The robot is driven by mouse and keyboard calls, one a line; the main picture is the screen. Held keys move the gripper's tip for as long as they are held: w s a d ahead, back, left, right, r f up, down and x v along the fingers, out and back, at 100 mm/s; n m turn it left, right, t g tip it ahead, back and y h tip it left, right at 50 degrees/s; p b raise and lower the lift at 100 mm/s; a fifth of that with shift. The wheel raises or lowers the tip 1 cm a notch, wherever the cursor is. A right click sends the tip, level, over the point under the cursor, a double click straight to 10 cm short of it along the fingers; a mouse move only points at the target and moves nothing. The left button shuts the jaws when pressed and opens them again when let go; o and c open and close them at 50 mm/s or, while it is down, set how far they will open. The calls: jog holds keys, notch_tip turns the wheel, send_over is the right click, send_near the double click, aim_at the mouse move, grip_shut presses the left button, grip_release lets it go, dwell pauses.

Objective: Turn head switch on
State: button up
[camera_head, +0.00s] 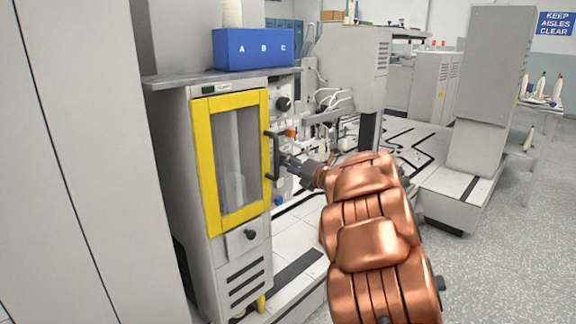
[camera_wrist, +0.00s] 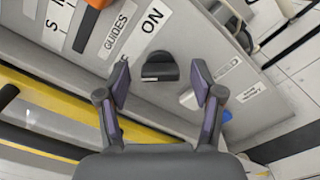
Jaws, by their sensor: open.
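My gripper (camera_head: 288,161) is open beside the door handle of the yellow-framed cabinet in the head view. In the wrist view, its two fingers (camera_wrist: 162,82) are spread and empty, facing a grey control panel (camera_wrist: 270,106). A black knob (camera_wrist: 160,67) shows between and beyond the fingertips, with a white "ON" label close to it. The fingers appear apart from the knob. A small white knob (camera_wrist: 188,99) sits near the right finger. I cannot read a label that names the head switch, so I cannot tell which control it is.
The yellow-framed door (camera_head: 205,160) with its black handle (camera_head: 272,156) stands close left of my gripper. An orange control (camera_wrist: 123,24) and a "GUIDES" label lie at the wrist view's top. A blue box (camera_head: 252,48) is on the cabinet top. Grey floor (camera_head: 500,260) is open at right.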

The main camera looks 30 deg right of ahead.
jog(key=shift+w, duration=0.15)
jog(key=shift+c, duration=0.2)
jog(key=c, duration=1.1)
jog(key=shift+m+p, duration=0.4)
jog(key=m+p, duration=1.4)
jog(key=m, duration=0.1)
jog(key=shift+f, duration=0.15)
